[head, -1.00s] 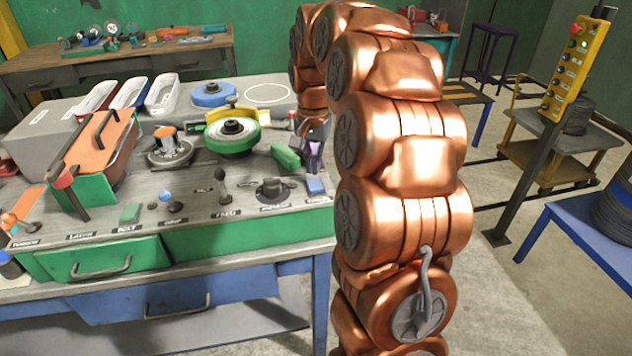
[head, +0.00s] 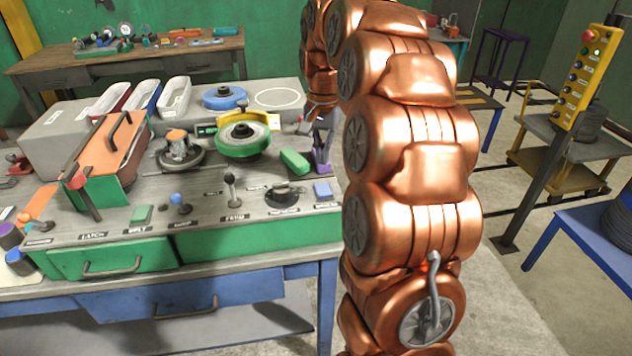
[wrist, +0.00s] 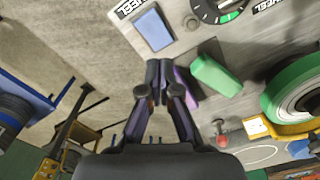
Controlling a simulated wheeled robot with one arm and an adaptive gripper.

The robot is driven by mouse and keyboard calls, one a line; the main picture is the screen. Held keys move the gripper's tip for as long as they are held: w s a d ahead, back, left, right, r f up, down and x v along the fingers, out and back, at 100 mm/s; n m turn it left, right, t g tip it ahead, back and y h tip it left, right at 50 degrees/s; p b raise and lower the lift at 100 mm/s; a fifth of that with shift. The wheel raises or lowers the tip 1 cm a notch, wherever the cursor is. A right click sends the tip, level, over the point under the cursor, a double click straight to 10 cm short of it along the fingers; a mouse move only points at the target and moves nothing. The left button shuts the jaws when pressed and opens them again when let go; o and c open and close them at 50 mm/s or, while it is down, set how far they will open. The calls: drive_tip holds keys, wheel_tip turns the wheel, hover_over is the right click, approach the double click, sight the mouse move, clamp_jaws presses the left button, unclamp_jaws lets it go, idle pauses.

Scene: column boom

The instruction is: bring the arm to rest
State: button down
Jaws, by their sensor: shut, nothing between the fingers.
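My arm is copper coloured and rises large in front of the bench in the head view, bent over at the top. My gripper (head: 324,122) hangs at the far end of it, over the right part of the bench, partly hidden by the arm. In the wrist view my gripper (wrist: 159,66) has its dark fingertips together with nothing between them.
The bench (head: 272,257) carries a green-rimmed wheel (head: 243,149), a lever (head: 231,189), a dial (head: 285,195) and an orange-lidded green box (head: 117,150). A yellow button panel (head: 588,77) stands right. Open floor (head: 497,300) lies between the bench and a blue table (head: 578,232).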

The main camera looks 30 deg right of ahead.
drive_tip(key=shift+a, duration=0.1)
drive_tip(key=shift+s+a, duration=0.15)
drive_tip(key=shift+a, duration=0.15)
drive_tip(key=s+a+f+n+g, duration=0.15)
drive_tip(key=s+a+n, duration=0.25)
drive_tip(key=s+a, duration=0.55)
drive_tip(key=s+a+f+n, duration=0.2)
drive_tip(key=s+a+n, duration=0.2)
drive_tip(key=s+a, duration=0.5)
drive_tip(key=s+a+f+n, duration=0.1)
drive_tip(key=s+f, duration=0.3)
drive_tip(key=s, duration=0.7)
drive_tip(key=shift+s+a+f+n, duration=0.2)
drive_tip(key=shift+s+f+n, duration=0.1)
drive_tip(key=shift+n, duration=0.5)
